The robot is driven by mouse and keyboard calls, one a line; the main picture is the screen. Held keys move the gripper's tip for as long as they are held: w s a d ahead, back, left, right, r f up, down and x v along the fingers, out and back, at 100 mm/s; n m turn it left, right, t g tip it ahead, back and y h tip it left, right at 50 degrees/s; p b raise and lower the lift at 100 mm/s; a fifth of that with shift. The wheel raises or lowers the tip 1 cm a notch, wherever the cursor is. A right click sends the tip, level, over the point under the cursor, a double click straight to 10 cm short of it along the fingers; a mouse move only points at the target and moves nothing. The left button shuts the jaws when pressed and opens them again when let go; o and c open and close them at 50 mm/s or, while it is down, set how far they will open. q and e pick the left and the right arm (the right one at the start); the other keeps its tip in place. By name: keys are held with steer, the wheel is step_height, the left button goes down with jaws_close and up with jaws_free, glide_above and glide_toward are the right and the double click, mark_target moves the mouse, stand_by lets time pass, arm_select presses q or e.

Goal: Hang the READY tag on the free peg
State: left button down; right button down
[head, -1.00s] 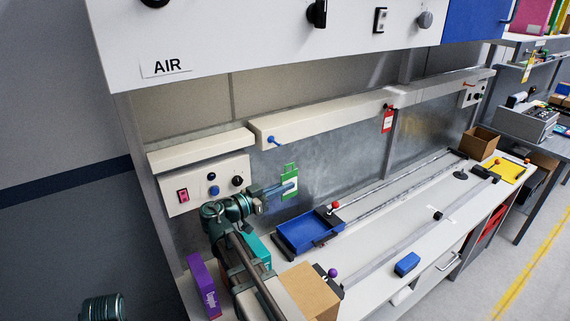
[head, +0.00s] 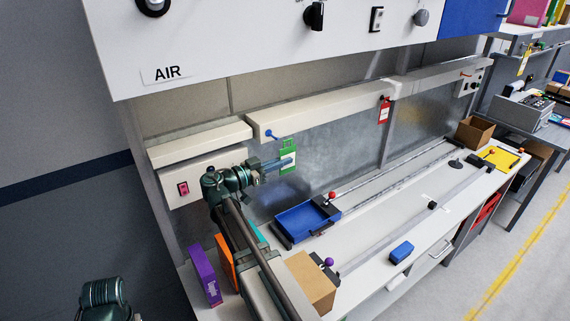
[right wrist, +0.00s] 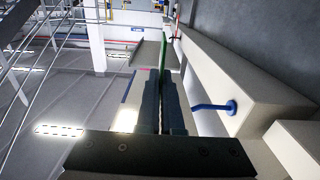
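The green tag (head: 289,156) is held upright in my right gripper (head: 284,164), which is shut on it. In the right wrist view the tag (right wrist: 163,58) shows edge-on beyond the fingers (right wrist: 162,108). A blue peg (head: 270,134) on the beige rail has nothing on it; in the head view it is just left of the tag's top. In the right wrist view the blue peg (right wrist: 214,107) is to the right of the fingers, apart from the tag. A red tag (head: 384,112) hangs farther along the rail. The tags' lettering is too small to read. My left gripper is out of view.
The beige rail (head: 330,107) runs along the back panel, with an orange peg (head: 466,74) near its far end. Below are a blue tray (head: 297,224), purple box (head: 205,275), orange box (head: 228,262) and cardboard box (head: 309,280). Space before the rail is open.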

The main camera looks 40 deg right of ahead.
steer(key=w+f+b, duration=0.1)
steer(key=w, duration=0.7)
steer(key=shift+w+d+f, duration=0.15)
steer(key=shift+d+f, duration=0.1)
steer(key=shift+d, duration=0.2)
stand_by(0.3)
stand_by(0.6)
steer(key=c, duration=1)
jaws_free()
steer(key=w+a, duration=0.1)
steer(key=a, duration=1.2)
steer(key=shift+w+a, duration=0.25)
steer(key=shift+a, duration=0.15)
